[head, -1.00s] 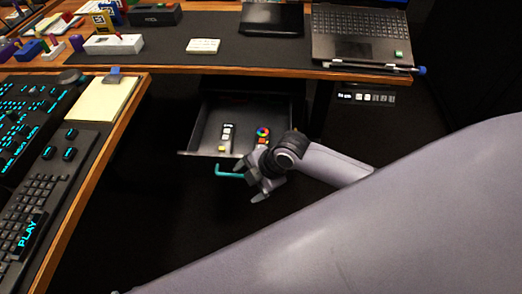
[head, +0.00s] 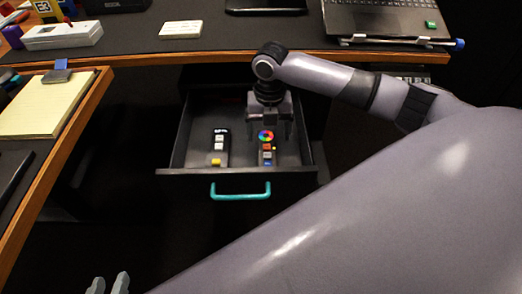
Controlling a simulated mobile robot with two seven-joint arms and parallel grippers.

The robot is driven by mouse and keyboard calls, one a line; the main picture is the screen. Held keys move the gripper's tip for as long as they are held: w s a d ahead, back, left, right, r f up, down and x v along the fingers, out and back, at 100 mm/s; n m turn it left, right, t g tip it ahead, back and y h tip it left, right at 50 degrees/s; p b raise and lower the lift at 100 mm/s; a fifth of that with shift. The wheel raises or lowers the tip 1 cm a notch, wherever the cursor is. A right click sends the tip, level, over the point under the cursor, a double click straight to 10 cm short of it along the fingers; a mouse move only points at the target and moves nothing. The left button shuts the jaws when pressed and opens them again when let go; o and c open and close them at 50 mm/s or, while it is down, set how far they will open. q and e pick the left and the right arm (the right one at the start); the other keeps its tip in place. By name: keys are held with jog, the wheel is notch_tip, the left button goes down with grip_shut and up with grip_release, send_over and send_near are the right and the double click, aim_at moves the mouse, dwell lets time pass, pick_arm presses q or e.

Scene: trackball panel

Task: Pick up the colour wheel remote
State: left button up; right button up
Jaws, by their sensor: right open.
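The colour wheel remote (head: 267,151) lies in the open drawer, right of its middle. It is dark, with a rainbow ring at its far end and coloured buttons nearer the front. My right gripper (head: 270,140) points down into the drawer, open, at the remote's far end. Its fingers appear to the left and right of the remote, and I cannot tell whether they touch it. Of my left gripper (head: 109,284), only the two grey fingertips show at the bottom left edge, far from the drawer.
A second remote (head: 219,147) with white and yellow buttons lies left in the drawer. The drawer (head: 180,150) has raised walls and a teal handle (head: 240,192). The desk edge (head: 220,56) runs behind and above it. A notepad (head: 45,107) lies on the left desk.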

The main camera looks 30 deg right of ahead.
aim_at(267, 148)
notch_tip(267, 148, down, 7)
jog(key=b, duration=0.3)
jog(key=shift+w+r, duration=0.1)
jog(key=shift+w, duration=0.05)
pick_arm(q)
jog(key=d, duration=0.1)
jog(key=h, duration=0.1)
jog(key=d+f, duration=0.1)
jog(key=shift+w+d+n+h, duration=0.3)
jog(key=shift+w+d+n, duration=0.05)
jog(key=shift+w+n, duration=0.05)
pick_arm(e)
jog(key=c, duration=1.2)
